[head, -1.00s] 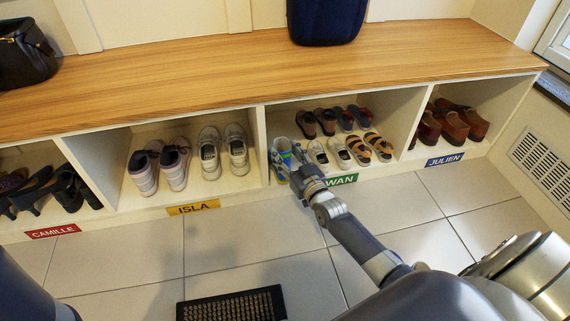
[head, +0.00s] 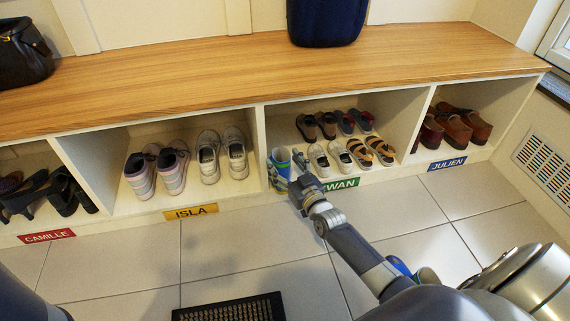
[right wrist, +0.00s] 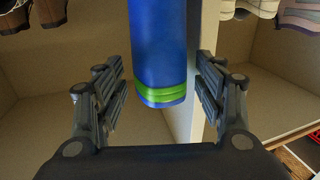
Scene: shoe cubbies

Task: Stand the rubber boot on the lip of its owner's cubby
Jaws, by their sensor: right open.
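A rubber boot (head: 280,164), blue with green bands, stands upright at the front left corner of the cubby (head: 384,103) whose blocked label (head: 343,184) shows "WAN". My right gripper (head: 297,168) is just right of the boot, low at the cubby front. In the right wrist view the boot (right wrist: 158,50) is between the spread fingers (right wrist: 160,92), with gaps on both sides. Its lower parts are partly out of that view. My left gripper is not in view.
Sandals and white shoes (head: 330,157) fill the same cubby to the right. A divider (head: 259,145) is just left of the boot. Something blue (head: 428,275) on the floor is partly hidden by my right arm. A dark mat (head: 230,310) lies at the front.

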